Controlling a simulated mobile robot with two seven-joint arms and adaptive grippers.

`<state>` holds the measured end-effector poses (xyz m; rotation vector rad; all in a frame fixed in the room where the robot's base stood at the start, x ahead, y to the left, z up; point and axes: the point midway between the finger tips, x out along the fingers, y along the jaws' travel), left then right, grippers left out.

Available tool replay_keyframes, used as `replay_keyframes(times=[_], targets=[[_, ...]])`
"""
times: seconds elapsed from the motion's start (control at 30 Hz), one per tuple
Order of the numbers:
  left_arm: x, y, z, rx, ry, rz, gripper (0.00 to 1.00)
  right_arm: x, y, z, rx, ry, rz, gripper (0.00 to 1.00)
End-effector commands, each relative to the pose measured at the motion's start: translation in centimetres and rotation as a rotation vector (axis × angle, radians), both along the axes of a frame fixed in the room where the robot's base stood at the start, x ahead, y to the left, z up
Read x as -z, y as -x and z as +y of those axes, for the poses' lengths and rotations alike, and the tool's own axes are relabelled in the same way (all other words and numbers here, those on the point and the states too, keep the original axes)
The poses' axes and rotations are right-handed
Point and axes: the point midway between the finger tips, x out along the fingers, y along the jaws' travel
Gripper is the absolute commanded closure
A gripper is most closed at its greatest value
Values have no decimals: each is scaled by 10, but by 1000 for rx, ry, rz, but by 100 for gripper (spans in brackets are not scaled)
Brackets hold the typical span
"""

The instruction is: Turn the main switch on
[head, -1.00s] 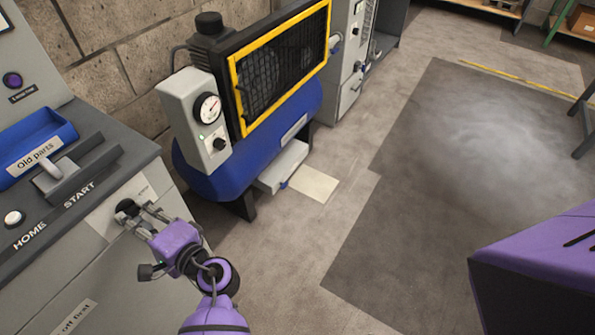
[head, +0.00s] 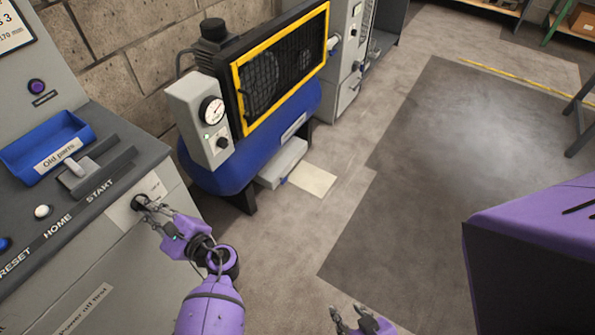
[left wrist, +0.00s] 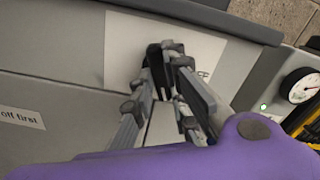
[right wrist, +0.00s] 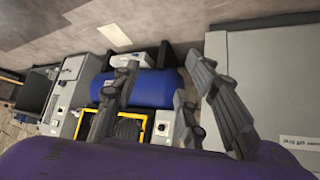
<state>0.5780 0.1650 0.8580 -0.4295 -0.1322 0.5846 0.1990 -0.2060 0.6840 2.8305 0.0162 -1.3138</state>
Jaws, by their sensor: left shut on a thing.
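The main switch (head: 138,202) is a black rotary knob on a pale plate (head: 152,187) on the front of the grey console. My left gripper (head: 146,207) is at the knob, its fingers shut on it. In the left wrist view the dark knob (left wrist: 154,84) shows between the fingertips, partly hidden by them; part of a printed label shows just right of it. I cannot tell which way the knob points. My right gripper (head: 352,318) is at the bottom edge of the head view. In the right wrist view (right wrist: 165,85) its fingers are apart and empty.
The console top holds a blue "Old parts" tray (head: 28,158), a lever (head: 75,168) and a white button (head: 42,211). A blue compressor (head: 225,172) with a gauge box stands right of the console. The floor to the right is open; a purple body edges in at far right.

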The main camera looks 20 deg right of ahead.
Motion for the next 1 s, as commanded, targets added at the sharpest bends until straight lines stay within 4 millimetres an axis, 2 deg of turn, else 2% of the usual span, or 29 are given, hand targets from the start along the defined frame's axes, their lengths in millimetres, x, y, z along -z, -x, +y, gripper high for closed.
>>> replay_keyframes(times=[0.03,0.1,0.5,1.0], targets=[[-6,-2,0,1,-38,19,100,-8,-8,2,-5,-3,-15,60],[-5,-2,0,1,-88,55,100,-12,-10,5,-10,-7,-20,60],[-3,-1,0,1,-308,205,100,-24,-16,8,-11,-14,-34,60],[0,0,0,1,-382,259,100,-25,-14,10,-11,-18,-29,60]])
